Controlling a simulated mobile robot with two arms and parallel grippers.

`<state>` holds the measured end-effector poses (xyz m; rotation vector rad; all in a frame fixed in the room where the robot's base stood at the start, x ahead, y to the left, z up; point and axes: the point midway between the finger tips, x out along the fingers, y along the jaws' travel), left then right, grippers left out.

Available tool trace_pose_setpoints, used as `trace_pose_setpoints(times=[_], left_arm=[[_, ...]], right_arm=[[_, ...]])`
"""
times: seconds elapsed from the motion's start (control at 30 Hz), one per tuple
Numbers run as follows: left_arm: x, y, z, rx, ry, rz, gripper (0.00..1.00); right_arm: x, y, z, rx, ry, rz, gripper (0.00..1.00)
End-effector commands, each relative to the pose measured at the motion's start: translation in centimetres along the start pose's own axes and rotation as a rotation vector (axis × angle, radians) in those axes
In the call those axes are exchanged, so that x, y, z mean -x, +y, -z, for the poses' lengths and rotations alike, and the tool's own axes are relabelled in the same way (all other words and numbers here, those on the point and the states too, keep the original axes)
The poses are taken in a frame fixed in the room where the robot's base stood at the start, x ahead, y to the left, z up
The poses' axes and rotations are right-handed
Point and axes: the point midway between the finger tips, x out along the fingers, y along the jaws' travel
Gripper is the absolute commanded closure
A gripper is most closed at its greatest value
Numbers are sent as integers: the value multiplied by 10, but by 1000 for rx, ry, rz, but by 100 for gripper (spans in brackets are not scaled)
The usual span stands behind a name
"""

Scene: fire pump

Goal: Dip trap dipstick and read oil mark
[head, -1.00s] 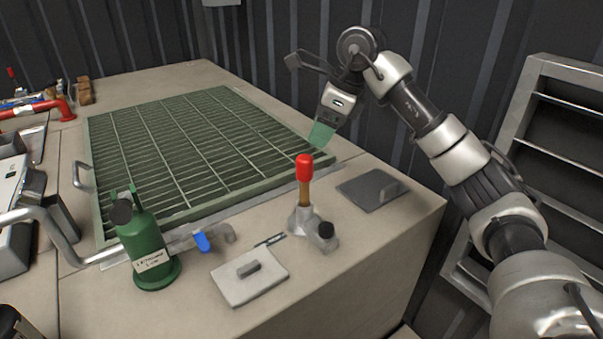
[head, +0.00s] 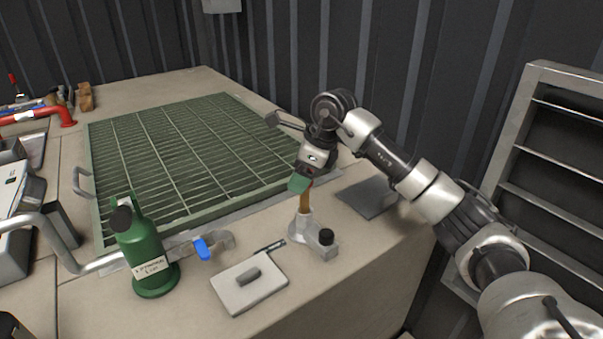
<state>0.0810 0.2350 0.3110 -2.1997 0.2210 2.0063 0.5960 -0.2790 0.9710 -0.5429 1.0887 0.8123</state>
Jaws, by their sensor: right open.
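The dipstick (head: 304,203) stands upright in a pale grey fitting with a black knob (head: 326,237), near the front right of the bench. Its brown shaft shows, but its red top is mostly hidden behind my right gripper. My right gripper (head: 300,184), with green fingertips, points down at the red top. Its jaws are open, and I cannot tell whether they touch the top. No oil mark shows. My left gripper is not in view.
A white pad with a grey block (head: 249,284) and a thin dark strip (head: 270,246) lie in front of the fitting. A green canister (head: 144,250) stands left, by a blue-handled valve (head: 203,248). A green grating (head: 180,150) lies behind; a grey plate (head: 368,197) lies right.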

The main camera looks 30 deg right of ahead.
Motion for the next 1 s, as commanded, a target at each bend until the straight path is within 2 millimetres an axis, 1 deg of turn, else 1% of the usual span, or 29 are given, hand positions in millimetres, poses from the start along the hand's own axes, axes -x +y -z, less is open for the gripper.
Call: trace_pose_setpoints(times=[0.03, 0.4, 0.47, 0.57, 0.67, 0.8, 1.0], left_arm=[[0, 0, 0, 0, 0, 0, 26], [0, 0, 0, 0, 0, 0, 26], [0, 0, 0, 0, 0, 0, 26], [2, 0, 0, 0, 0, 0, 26], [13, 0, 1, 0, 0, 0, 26], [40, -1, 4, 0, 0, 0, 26], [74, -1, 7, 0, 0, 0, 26]], right_arm=[[0, 0, 0, 0, 0, 0, 36], [0, 0, 0, 0, 0, 0, 93], [0, 0, 0, -1, 0, 0, 100], [3, 0, -1, 0, 0, 0, 100], [18, 0, -7, 0, 0, 2, 100], [55, -1, -22, -1, -1, 3, 100], [105, -1, -43, 0, 0, 3, 100]])
